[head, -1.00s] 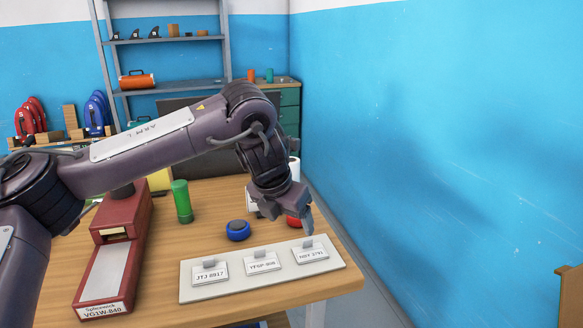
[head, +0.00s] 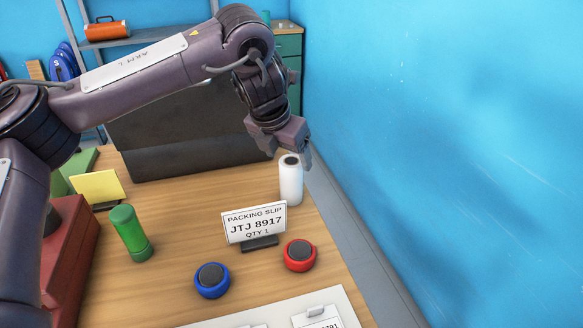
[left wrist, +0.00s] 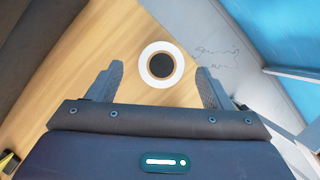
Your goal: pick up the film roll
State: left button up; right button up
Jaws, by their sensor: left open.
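The film roll (head: 291,182) is a white upright cylinder with a dark core, standing near the right edge of the wooden table. It also shows from above in the left wrist view (left wrist: 149,80), as a white ring around a dark centre. My left gripper (head: 292,160) is open and above the roll, pointing down. In the left wrist view the two fingers (left wrist: 160,87) stand apart to either side of the roll's near part, and the roll lies a little ahead of them. I cannot tell how high the fingertips are above it. My right gripper is not in view.
A packing slip sign (head: 254,223) reading JTJ 8917 stands in front of the roll. A red button (head: 300,268), a blue button (head: 212,292), a green cylinder (head: 130,238) and a yellow card (head: 97,187) are on the table. A dark panel (head: 185,140) stands behind. The blue wall is right.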

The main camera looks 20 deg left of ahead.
aim_at(293, 175)
pick_arm(q)
jog(key=x, duration=0.7)
jog(key=shift+s+f, duration=0.2)
jog(key=shift+f, duration=0.2)
jog(key=c, duration=1.2)
